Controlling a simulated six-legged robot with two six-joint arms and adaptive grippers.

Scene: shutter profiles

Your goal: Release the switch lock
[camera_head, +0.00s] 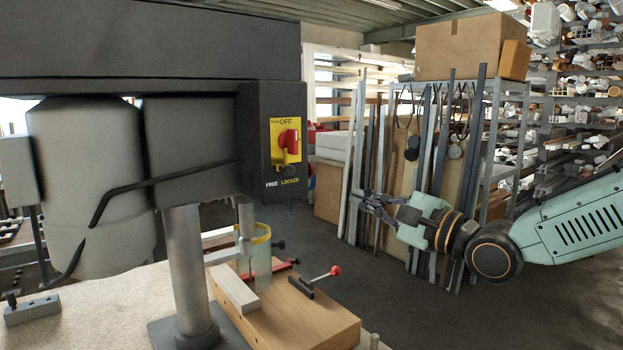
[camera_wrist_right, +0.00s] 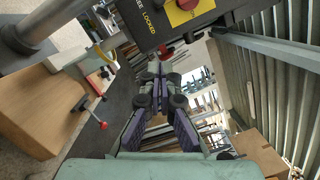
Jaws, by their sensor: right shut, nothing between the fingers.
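A red switch knob (camera_head: 290,140) sits on a yellow plate marked OFF, on the dark housing of a drill-press-like machine. A small black lock part (camera_head: 289,170) is just below it, above the words FREE and LOCKED. Which word it points to, I cannot tell. My right gripper (camera_head: 357,197) is shut and empty, in free air to the right of and a little below the switch, apart from it. In the right wrist view the fingers (camera_wrist_right: 157,78) point away below the housing; the red knob (camera_wrist_right: 187,4) is at the top edge. My left gripper is not in view.
A wooden block (camera_head: 290,312) with a red-tipped clamp lever (camera_head: 325,278) stands on the bench under the machine. A rack of upright profiles (camera_head: 430,160) with a cardboard box (camera_head: 465,45) on top stands behind my right arm. Open floor lies between bench and rack.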

